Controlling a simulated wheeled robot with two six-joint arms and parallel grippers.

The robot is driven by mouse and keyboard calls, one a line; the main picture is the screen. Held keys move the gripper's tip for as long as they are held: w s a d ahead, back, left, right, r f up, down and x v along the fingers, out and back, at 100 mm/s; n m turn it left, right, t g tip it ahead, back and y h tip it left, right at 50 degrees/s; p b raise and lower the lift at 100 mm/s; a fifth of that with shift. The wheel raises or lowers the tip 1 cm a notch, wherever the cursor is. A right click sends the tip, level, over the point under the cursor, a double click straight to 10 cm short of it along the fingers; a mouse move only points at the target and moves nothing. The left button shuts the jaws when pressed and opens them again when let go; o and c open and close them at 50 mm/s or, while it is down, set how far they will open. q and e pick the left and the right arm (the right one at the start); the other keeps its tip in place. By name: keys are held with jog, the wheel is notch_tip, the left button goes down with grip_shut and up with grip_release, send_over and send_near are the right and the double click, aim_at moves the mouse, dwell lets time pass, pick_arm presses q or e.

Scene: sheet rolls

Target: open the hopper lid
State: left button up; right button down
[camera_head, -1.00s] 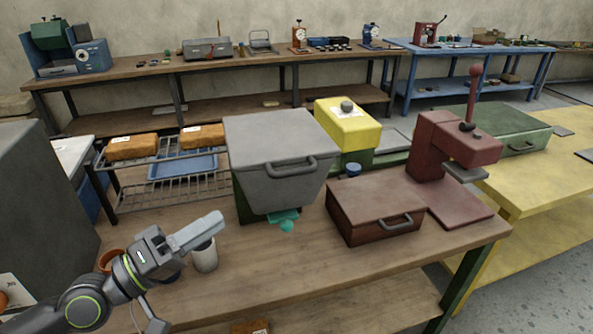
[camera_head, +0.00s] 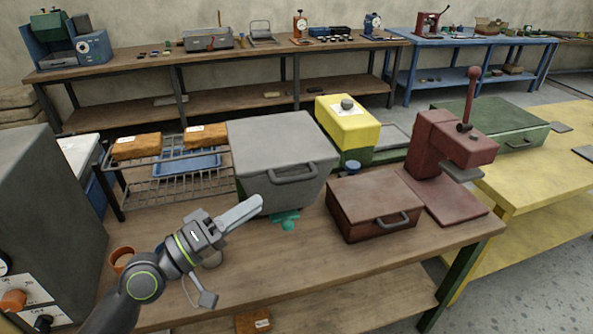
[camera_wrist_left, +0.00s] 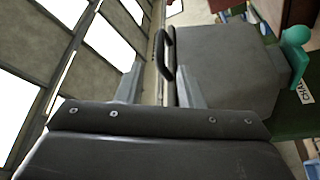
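The hopper (camera_head: 265,185) is a grey tapered bin on the wooden bench, with a teal spout (camera_head: 286,218) beneath. Its flat grey lid (camera_head: 272,135) looks shut. A dark bar handle (camera_head: 293,174) is on its near side; it also shows in the left wrist view (camera_wrist_left: 161,52). My left gripper (camera_head: 253,204) is at the hopper's near left, below the handle in the head view. In the left wrist view its two fingers are apart with nothing between them, and the handle lies beyond the tips. My right gripper is not in view.
A dark red case (camera_head: 372,205) and a red lever press (camera_head: 447,150) stand to the right. A yellow box (camera_head: 345,125) is behind the hopper. A wire rack (camera_head: 180,180) with orange-brown blocks is at left. An orange-brown cup (camera_head: 122,260) stands near my arm.

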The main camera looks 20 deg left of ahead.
aim_at(297, 178)
pick_arm(q)
jog(key=p+x, duration=0.3)
jog(key=x, duration=0.7)
jog(key=shift+r, duration=0.15)
jog(key=shift+w+d+p, duration=0.3)
jog(key=shift+w, duration=0.05)
grip_shut()
